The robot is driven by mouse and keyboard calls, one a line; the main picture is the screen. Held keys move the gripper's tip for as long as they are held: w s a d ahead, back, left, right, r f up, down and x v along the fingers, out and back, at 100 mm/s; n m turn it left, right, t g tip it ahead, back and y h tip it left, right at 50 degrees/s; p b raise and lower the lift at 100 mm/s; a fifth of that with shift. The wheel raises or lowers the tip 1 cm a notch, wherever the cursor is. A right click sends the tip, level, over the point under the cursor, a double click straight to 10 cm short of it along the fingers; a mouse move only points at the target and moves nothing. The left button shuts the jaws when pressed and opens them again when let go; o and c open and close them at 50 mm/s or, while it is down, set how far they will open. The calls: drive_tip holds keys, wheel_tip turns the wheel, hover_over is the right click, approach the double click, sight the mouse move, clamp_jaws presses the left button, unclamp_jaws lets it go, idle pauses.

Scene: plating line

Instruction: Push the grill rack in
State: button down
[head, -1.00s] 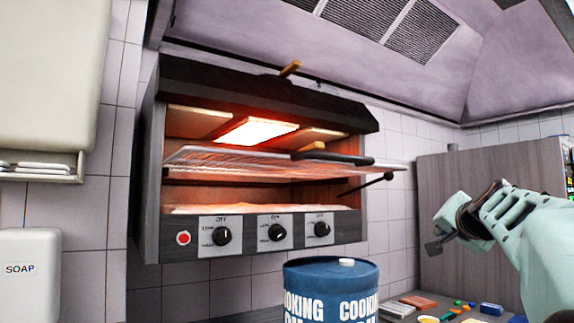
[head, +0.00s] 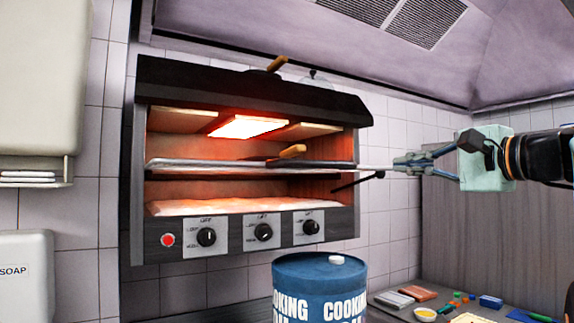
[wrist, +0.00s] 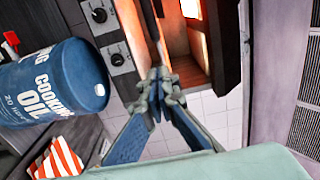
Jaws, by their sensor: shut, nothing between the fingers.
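The grill rack (head: 205,164) sits level inside the open-front grill (head: 340,226), below the glowing heater.
A dark utensil with a wooden handle (head: 292,151) lies at rack level. A black-knobbed lever (head: 360,182) sticks out just below. A blue cooking oil drum (head: 320,275) stands in front, beside a counter with small items. A dark hood overhangs the grill opening.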

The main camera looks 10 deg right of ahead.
drive_tip(key=p, duration=0.3)
approach(362, 167)
drive_tip(key=w+a, duration=0.5)
drive_tip(key=shift+w+a+f, duration=0.1)
drive_tip(key=shift+w, duration=0.15)
